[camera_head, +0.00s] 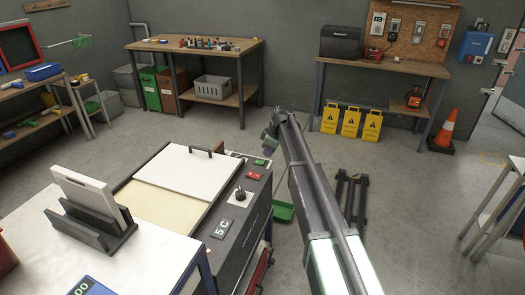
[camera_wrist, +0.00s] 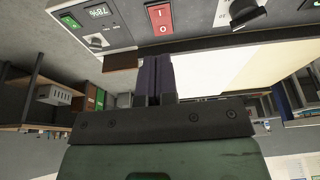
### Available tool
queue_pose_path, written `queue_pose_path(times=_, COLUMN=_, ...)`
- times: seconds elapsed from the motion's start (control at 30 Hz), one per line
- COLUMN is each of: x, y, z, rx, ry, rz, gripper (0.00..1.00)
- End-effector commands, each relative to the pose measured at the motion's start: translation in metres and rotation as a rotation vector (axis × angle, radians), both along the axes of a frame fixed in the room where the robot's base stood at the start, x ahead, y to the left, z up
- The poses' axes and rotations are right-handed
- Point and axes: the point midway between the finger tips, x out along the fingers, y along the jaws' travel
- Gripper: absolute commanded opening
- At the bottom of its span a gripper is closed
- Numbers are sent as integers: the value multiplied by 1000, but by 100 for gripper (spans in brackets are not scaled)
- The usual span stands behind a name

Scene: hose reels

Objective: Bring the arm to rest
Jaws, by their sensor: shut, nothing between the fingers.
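My arm (camera_head: 318,195) reaches from the bottom edge of the head view up and away over the floor, just right of the machine with the control panel. My gripper (camera_head: 268,140) is at its far end, small and partly hidden by the arm. In the wrist view my gripper (camera_wrist: 155,68) shows two dark fingers pressed together with nothing between them. Beyond the fingertips is the machine's panel, with a red switch (camera_wrist: 159,18), a lit display (camera_wrist: 97,12) and a black knob (camera_wrist: 243,12). I cannot tell the exact gap; no contact shows.
The machine's pale lid (camera_head: 173,168) and a white table (camera_head: 120,245) with a dark holder (camera_head: 92,222) stand at left. A green tray (camera_head: 283,211) and a black frame (camera_head: 350,198) are low beside the arm. Yellow signs (camera_head: 350,121) and a cone (camera_head: 446,131) stand farther back.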

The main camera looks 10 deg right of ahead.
Motion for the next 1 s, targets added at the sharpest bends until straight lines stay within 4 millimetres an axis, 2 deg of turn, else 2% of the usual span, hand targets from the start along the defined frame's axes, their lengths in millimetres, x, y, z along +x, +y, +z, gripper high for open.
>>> queue_pose_path(times=0.03, x=-3, y=-4, z=18, rx=0, ry=0, rz=-1, gripper=0)
queue_pose_path(times=0.13, x=-6, y=-10, z=26, rx=0, ry=0, rz=0, gripper=0)
queue_pose_path(times=0.5, x=-6, y=-12, z=24, rx=1, ry=1, rz=-4, gripper=0)
queue_pose_path(times=0.57, x=-6, y=-12, z=24, rx=5, ry=11, rz=-37, gripper=0)
queue_pose_path(times=0.63, x=-12, y=-13, z=23, rx=11, ry=49, rz=-145, gripper=0)
queue_pose_path(times=0.67, x=-23, y=-14, z=23, rx=10, ry=75, rz=-220, gripper=0)
queue_pose_path(times=0.77, x=-116, y=-16, z=20, rx=-19, ry=175, rz=-533, gripper=0)
queue_pose_path(times=0.8, x=-158, y=-14, z=19, rx=-37, ry=207, rz=-650, gripper=0)
queue_pose_path(times=0.87, x=-219, y=-12, z=18, rx=-65, ry=241, rz=-805, gripper=0)
queue_pose_path(times=0.9, x=-258, y=-12, z=17, rx=-84, ry=256, rz=-893, gripper=0)
queue_pose_path(times=1.0, x=-339, y=-10, z=17, rx=-125, ry=272, rz=-1040, gripper=0)
